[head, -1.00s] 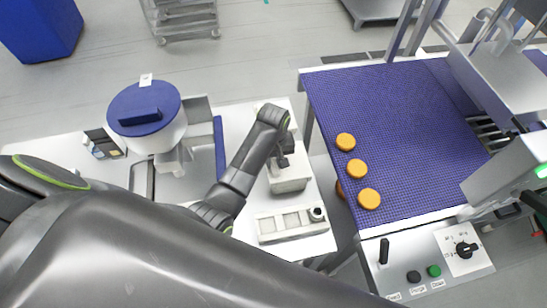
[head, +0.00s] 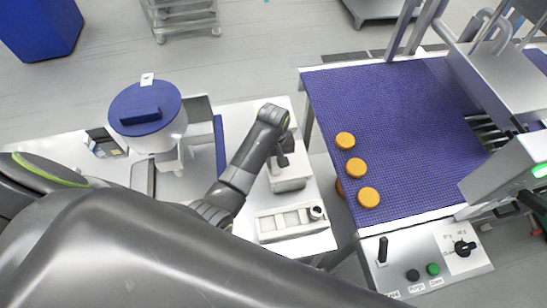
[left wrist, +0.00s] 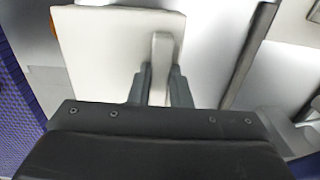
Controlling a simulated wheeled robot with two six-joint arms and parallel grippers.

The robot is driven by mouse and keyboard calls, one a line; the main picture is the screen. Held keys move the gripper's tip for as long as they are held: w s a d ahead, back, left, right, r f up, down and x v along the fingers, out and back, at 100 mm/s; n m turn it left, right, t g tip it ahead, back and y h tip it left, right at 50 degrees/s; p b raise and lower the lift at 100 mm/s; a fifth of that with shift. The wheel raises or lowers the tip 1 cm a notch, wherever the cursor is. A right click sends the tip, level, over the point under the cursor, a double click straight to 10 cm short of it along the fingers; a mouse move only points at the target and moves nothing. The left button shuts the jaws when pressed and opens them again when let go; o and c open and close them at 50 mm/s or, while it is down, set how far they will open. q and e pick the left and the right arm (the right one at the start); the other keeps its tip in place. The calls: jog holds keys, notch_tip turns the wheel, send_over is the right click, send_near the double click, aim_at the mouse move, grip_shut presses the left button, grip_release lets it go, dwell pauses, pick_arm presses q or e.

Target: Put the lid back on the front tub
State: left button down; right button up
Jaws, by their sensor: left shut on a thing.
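My left gripper (head: 284,160) points down over the small white table. It is shut on the upright handle of a pale, square lid (left wrist: 95,50); the handle (left wrist: 160,62) stands between the fingers in the left wrist view. Below the gripper in the head view is a white, box-shaped tub (head: 291,184). The lid is at its top, but I cannot tell whether it rests on the rim or hangs just above. The tub's inside is hidden. My right gripper is not in view.
A long white tray (head: 268,229) with compartments lies in front of the tub. A machine with a blue-lidded hopper (head: 146,107) stands left. Right, across a gap, a blue mesh belt (head: 410,120) carries orange rounds (head: 356,168), with a control panel (head: 440,268) in front.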

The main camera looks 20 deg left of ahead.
pick_arm(q)
jog(key=shift+f, duration=0.2)
dwell(0.7)
jog(key=c, duration=1.3)
grip_release()
jog(key=shift+o, duration=0.7)
jog(key=o, duration=0.4)
jog(key=shift+r, duration=3.45)
jog(key=shift+s+f, duration=0.1)
